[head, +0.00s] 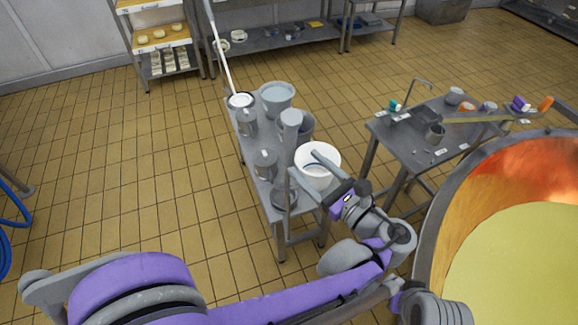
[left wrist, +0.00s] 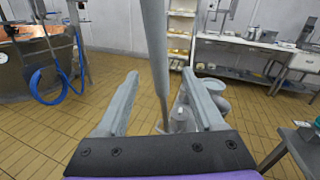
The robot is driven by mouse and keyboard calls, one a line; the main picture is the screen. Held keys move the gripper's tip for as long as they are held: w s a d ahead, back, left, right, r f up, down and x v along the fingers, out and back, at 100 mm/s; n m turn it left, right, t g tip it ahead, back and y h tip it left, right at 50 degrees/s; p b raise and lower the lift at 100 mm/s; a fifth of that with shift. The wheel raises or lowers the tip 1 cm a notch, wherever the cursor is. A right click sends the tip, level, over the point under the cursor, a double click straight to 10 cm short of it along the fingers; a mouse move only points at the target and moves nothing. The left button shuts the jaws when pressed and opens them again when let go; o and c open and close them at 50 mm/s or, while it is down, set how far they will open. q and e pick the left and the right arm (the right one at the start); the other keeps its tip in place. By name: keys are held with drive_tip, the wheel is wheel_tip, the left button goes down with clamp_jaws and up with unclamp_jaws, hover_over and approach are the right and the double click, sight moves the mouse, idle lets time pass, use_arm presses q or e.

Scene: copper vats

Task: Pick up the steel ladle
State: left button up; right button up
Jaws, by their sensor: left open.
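A tall pale grey upright shaft (head: 288,155), which looks like the steel ladle's handle, stands at the near end of the narrow steel table. Its lower end is among the pots there, and I cannot make out a ladle bowl. My left gripper (head: 302,162) is open just right of the shaft in the head view. In the left wrist view the shaft (left wrist: 157,50) stands upright between the spread fingers (left wrist: 160,90), and neither finger visibly touches it.
The narrow table (head: 252,148) holds several grey pots and a white bucket (head: 316,162); a long white pole (head: 220,52) rises at its far end. A second table (head: 397,133) with small items and a large copper vat (head: 432,225) stand right. Tiled floor is clear left.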

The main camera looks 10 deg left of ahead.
sight(293, 154)
use_arm(q)
drive_tip(key=x, duration=0.4)
drive_tip(key=shift+a+r, duration=0.1)
drive_tip(key=p+x, duration=0.1)
drive_tip(key=x, duration=0.4)
drive_tip(key=shift+w+a+r+p, duration=0.2)
drive_tip(key=shift+w+a+p, duration=0.05)
drive_tip(key=shift+p, duration=0.1)
drive_tip(key=shift+s, duration=0.1)
drive_tip(key=shift+c, duration=0.9)
clamp_jaws()
